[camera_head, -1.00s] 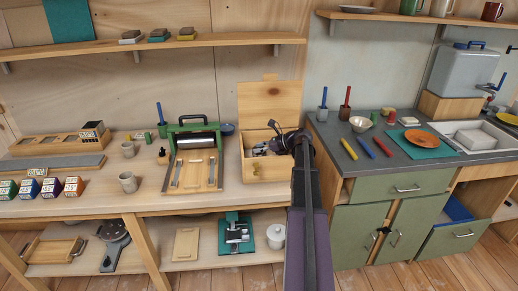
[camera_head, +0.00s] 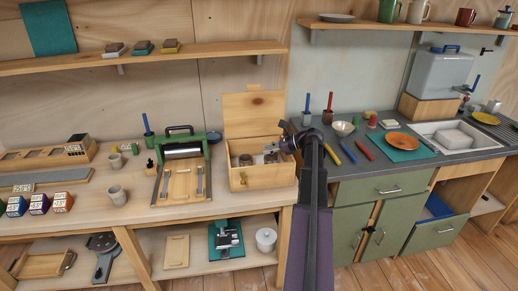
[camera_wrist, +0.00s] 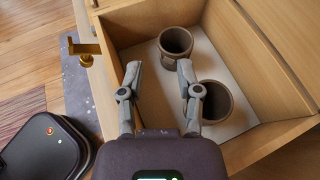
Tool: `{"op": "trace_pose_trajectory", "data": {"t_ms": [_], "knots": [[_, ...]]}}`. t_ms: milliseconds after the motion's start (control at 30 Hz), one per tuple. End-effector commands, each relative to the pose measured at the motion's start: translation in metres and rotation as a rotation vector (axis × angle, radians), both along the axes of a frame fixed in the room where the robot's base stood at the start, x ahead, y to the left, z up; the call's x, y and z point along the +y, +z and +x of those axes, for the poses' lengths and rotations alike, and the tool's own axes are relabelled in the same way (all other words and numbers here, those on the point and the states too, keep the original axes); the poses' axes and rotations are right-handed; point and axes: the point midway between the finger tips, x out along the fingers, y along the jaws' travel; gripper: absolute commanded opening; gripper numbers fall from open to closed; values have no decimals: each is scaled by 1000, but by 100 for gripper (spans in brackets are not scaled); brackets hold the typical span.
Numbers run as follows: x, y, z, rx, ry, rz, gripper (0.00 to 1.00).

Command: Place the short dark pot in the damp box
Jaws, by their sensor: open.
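The damp box is a wooden box (camera_head: 262,178) with its lid raised, on the workbench. Two brownish round pots stand upright inside it. One pot (camera_wrist: 175,43) is towards the far side in the wrist view; the other pot (camera_wrist: 218,103) is nearer and partly behind my right finger. In the head view they show as a left pot (camera_head: 245,159) and a right pot (camera_head: 270,156). I cannot tell for certain which is the short dark one. My gripper (camera_wrist: 158,69) is open and empty above the box, its fingertips apart from both pots. In the head view my arm hides most of it.
A green-framed press (camera_head: 181,165) stands left of the box. The raised lid (camera_head: 255,113) stands behind the opening. The counter (camera_head: 350,168) to the right holds coloured sticks, a bowl and an orange plate. A shelf (camera_head: 150,55) runs above the bench.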

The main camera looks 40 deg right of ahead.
Motion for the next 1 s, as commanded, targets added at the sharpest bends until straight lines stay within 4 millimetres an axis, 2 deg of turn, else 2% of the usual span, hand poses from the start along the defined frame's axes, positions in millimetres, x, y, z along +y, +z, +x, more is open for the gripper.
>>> {"op": "trace_pose_trajectory", "data": {"t_ms": [233,1000], "knots": [[-7,5,-10,0,1,0,45],[-7,5,-10,0,1,0,45]]}}
